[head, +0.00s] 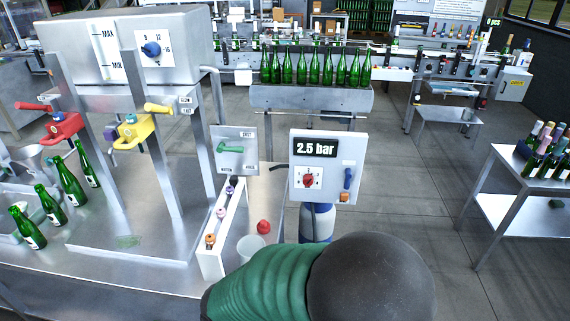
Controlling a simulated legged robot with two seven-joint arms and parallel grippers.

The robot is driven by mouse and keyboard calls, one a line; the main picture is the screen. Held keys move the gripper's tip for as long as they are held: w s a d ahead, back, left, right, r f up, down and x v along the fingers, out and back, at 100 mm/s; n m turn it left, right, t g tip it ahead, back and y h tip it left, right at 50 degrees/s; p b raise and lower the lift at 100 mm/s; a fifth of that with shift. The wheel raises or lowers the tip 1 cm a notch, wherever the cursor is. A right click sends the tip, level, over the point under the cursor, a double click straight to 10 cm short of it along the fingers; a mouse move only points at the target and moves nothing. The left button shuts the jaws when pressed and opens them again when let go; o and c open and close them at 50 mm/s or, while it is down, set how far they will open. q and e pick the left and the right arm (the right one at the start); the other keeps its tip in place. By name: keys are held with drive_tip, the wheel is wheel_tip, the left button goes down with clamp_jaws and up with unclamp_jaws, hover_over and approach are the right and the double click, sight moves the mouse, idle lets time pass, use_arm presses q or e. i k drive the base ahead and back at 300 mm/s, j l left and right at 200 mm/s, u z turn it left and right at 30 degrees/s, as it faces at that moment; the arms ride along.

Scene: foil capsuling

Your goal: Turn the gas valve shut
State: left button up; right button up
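A grey panel (327,150) with a "2.5 bar" display stands right of the workbench. It carries a red knob (309,178) on a white dial plate and a blue lever (348,179) that looks roughly upright. A blue and grey cylinder (317,222) stands below it, its lower part hidden. A second panel (234,132) to its left has a green lever (230,149) lying roughly level; its labels are too small to read. I cannot tell for certain which lever is the gas valve. Neither of my grippers shows.
A filling machine (75,50) with red (66,127) and yellow (135,131) taps stands on the left bench, near green bottles (70,182). A narrow rack (232,228), a cup (250,246) and a red object (263,227) are near the panels. A large green and dark shape covers the bottom middle.

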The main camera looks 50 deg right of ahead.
sight(348, 171)
drive_tip(key=z, duration=2.1)
drive_tip(key=i+l+u, duration=0.45)
drive_tip(key=l+u, duration=0.2)
